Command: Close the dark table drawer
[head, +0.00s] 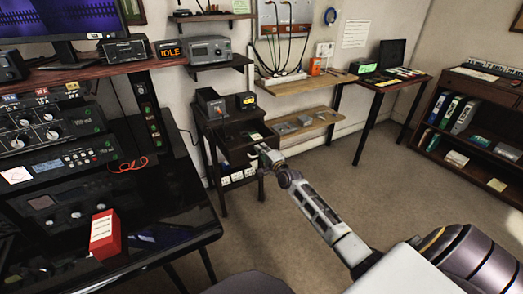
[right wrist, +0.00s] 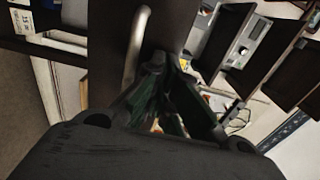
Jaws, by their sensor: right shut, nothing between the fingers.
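The small dark table (head: 215,122) stands against the wall in the middle of the head view. Its dark drawer (head: 240,150) appears to stick out toward my right gripper; how far is hard to tell. My right gripper (head: 262,154) is shut and empty at the drawer's front, partly covering it. In the right wrist view the dark drawer front (right wrist: 103,45) carries a pale bar handle (right wrist: 136,45). The closed fingers (right wrist: 158,72) are close beside the handle; I cannot tell whether they touch the front. My left gripper is not in view.
Two small devices stand on the dark table. A wooden wall shelf (head: 300,122) holding small items is just right of the drawer. A black desk (head: 150,215) with a red box (head: 104,235) fills the left. Carpeted floor (head: 310,220) is open in front.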

